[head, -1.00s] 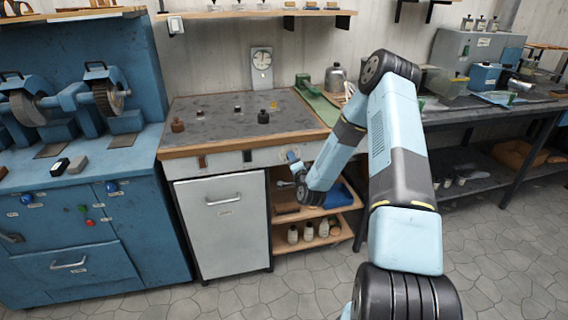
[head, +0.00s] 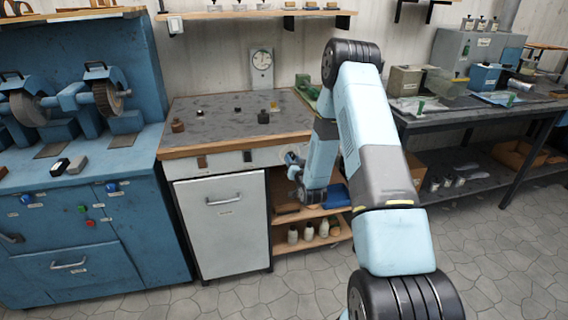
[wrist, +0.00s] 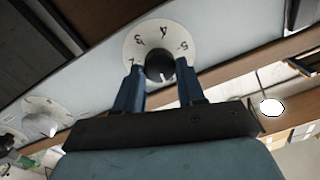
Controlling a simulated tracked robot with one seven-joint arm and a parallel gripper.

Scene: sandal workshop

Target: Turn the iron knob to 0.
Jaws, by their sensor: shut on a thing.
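A dark round knob (wrist: 159,66) sits at the centre of a white numbered dial (wrist: 140,42) in the wrist view. The numbers 3, 4 and 5 show around its far side. A pale mark on the knob points down toward my gripper's body, where the dial's scale is hidden. My gripper (wrist: 162,74) is shut on the knob, with one blue finger on each side. In the head view my gripper (head: 290,158) is at the front panel of the workbench (head: 235,162), and the knob cannot be made out there. No label naming this knob is readable.
A second white dial with a pale knob (wrist: 42,124) is on the same panel, left of my gripper in the wrist view. An open shelf with bottles (head: 308,232) lies below, beside a white cabinet door (head: 222,225). Small items stand on the bench top.

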